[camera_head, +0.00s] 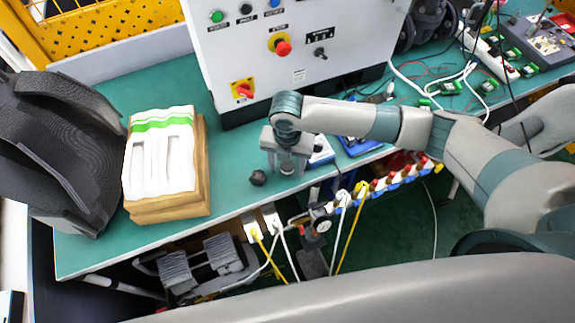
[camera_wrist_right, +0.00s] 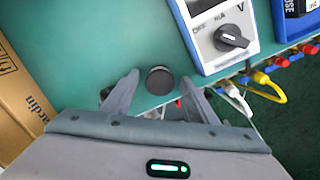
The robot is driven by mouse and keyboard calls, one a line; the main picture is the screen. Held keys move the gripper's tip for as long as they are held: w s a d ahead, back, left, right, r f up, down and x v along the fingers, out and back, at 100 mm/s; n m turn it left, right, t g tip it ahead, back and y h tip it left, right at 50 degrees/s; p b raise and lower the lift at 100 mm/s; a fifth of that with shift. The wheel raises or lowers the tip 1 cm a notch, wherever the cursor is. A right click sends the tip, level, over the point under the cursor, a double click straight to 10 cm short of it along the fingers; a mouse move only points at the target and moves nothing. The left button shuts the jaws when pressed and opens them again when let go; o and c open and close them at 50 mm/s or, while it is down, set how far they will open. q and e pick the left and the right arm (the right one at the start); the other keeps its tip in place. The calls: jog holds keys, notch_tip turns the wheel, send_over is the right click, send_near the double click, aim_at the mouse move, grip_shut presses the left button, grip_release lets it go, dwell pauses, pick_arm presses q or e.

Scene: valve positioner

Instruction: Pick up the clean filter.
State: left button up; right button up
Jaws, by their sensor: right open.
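Two small round filter-like pieces stand near the front edge of the green bench. The paler one, which I take for the clean filter (camera_head: 287,169), is between the fingers of my right gripper (camera_head: 287,164). In the right wrist view this filter (camera_wrist_right: 160,80) shows a dark grey round top, with clear gaps to both fingers. The gripper is open and points down around it. The darker piece (camera_head: 258,178) lies just left of the gripper; in the wrist view it is mostly hidden behind the left finger. My left gripper is not in view.
A cardboard box (camera_head: 205,165) with white packs stands left on the bench (camera_head: 240,140), beside a black backpack (camera_head: 60,150). A white control cabinet (camera_head: 300,60) stands behind. A multimeter (camera_wrist_right: 222,38) lies close right. Coloured plugs and cables (camera_head: 345,200) hang along the front edge.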

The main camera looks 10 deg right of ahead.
aim_at(291, 165)
jog(key=c, duration=1.2)
jog(key=shift+o, duration=0.2)
jog(key=shift+r, duration=0.15)
jog(key=shift+w+r+b, duration=0.1)
jog(key=shift+r+b, duration=0.25)
jog(key=shift+r, duration=0.15)
jog(key=r, duration=0.1)
jog(key=d+r+b, duration=0.1)
jog(key=r, duration=0.1)
jog(key=shift+r+b, duration=0.1)
jog(key=shift+b, duration=0.2)
jog(key=d+r+b, duration=0.3)
jog(key=d+r, duration=0.3)
jog(key=d, duration=0.4)
jog(key=shift+s+d+r, duration=0.35)
jog(key=shift+s, duration=0.1)
jog(key=shift+m, duration=0.3)
